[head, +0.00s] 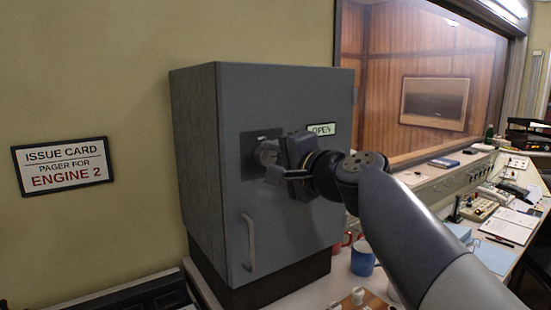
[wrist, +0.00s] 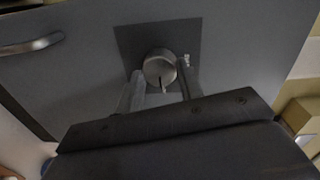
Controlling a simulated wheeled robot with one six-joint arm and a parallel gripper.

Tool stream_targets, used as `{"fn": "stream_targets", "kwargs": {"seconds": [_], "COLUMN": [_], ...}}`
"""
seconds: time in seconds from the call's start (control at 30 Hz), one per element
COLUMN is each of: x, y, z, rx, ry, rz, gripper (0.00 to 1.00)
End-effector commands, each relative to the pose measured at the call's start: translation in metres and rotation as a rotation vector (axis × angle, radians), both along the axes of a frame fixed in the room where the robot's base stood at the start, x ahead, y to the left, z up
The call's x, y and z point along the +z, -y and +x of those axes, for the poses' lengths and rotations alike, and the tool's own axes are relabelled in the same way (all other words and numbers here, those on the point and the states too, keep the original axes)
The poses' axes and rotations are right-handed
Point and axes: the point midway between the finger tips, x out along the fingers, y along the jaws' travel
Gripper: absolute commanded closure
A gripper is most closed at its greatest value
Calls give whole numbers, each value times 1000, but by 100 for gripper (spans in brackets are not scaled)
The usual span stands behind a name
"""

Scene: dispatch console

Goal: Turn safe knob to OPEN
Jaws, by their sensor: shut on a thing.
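The grey safe (head: 290,90) stands with its door shut, a dark square plate on its front. The round metal safe knob (head: 266,152) sits on that plate, partly hidden by my gripper in the head view. The knob (wrist: 160,68) shows more fully in the wrist view, with a dark pointer mark at its lower edge. My gripper (wrist: 160,85) has one finger on each side of the knob and is shut on it. The OPEN label (head: 321,129) is on the door, right of the plate.
A curved door handle (head: 249,242) is low on the safe door. A blue mug (head: 363,260) stands right of the safe, near my arm. A console desk with papers (head: 510,213) runs along the right. A sign (head: 62,166) hangs on the left wall.

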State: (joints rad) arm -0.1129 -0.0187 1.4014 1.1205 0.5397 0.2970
Motion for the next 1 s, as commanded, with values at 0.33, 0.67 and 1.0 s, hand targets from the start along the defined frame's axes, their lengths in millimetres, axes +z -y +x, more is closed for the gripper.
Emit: {"fn": "stream_targets", "kwargs": {"seconds": [0.33,0.67,1.0], "x": [-1,-1,0], "y": [0,0,6], "z": [0,0,-7], "rx": [0,0,-2], "ry": [-4,-3,0], "rz": [4,4,3], "gripper": [87,43,43]}}
